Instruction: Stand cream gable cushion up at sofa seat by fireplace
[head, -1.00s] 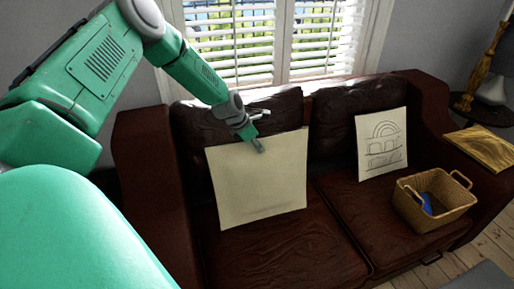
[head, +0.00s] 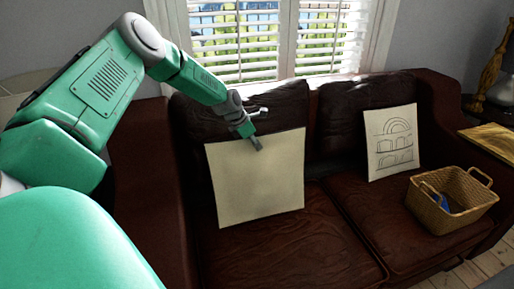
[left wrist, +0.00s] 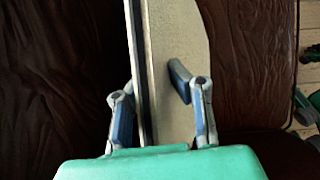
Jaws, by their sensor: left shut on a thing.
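A plain cream square cushion (head: 255,185) stands nearly upright, leaning back slightly, at the left seat of the dark brown leather sofa (head: 290,250). No gable drawing shows on its visible face. My left gripper (head: 256,142) is shut on its top edge, right of the middle. In the left wrist view, the cushion (left wrist: 170,40) runs edge-on between the two fingers (left wrist: 152,98). The cushion's lower edge is over or on the seat; I cannot tell if it touches. The head view does not show my right gripper.
A second cream cushion (head: 391,155) with an arch drawing leans on the sofa's right backrest. A wicker basket (head: 462,212) with something blue inside stands on the right seat. The sofa's left armrest (head: 145,170) is close by. A window with white blinds (head: 235,45) is behind.

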